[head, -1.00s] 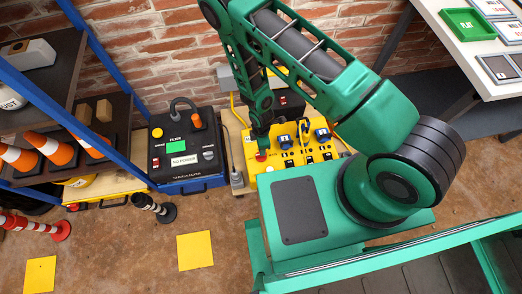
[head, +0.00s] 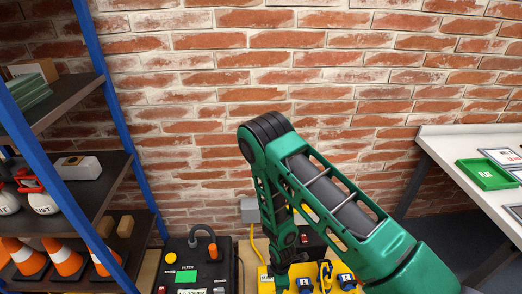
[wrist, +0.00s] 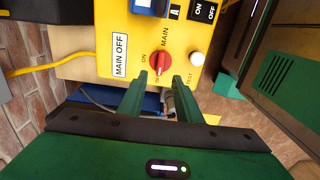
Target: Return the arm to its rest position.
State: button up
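My green arm reaches from the lower right of the head view, bends at a black joint and runs down to the yellow control box (head: 264,284) at the bottom edge. My gripper (wrist: 160,88) shows in the wrist view with its two green fingers apart and nothing between them. Its fingertips are close to the red rotary knob (wrist: 163,63) on the yellow box, which is labelled MAIN. I cannot tell whether they touch the box. A MAIN OFF label (wrist: 120,55) and a white TEST button (wrist: 197,59) flank the knob.
A blue-framed shelf (head: 118,115) with cones stands at left. A black filter unit (head: 178,258) sits beside the yellow box. A white table (head: 450,150) with a green tray (head: 488,174) stands at right. A brick wall (head: 330,75) closes the back; the space before its upper part is clear.

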jog(key=w+d+r+m, duration=0.3)
jog(key=w+d+r, duration=0.1)
jog(key=r, duration=0.5)
jog(key=w+d+r+m, duration=0.2)
jog(key=w+d+r, duration=0.2)
jog(key=r, duration=0.4)
jog(key=d+r+m+h, duration=0.1)
jog(key=d+r+m, duration=0.2)
jog(key=d+r, duration=0.35)
jog(key=d+r+m, duration=0.3)
jog(key=r, duration=0.6)
jog(key=s+d+r+m, duration=0.5)
jog(key=s+d+r, duration=0.1)
jog(key=s+r, duration=0.3)
jog(key=s+d+r+m, duration=0.4)
jog(key=s+d+r, duration=0.35)
jog(key=r, duration=0.25)
jog(key=s+r+m+y, duration=0.1)
jog(key=s+r+m, duration=0.2)
jog(key=s, duration=0.7)
jog(key=shift+s+a+r+m, duration=0.15)
jog(key=shift+r+m, duration=0.05)
jog(key=shift+m, duration=0.6)
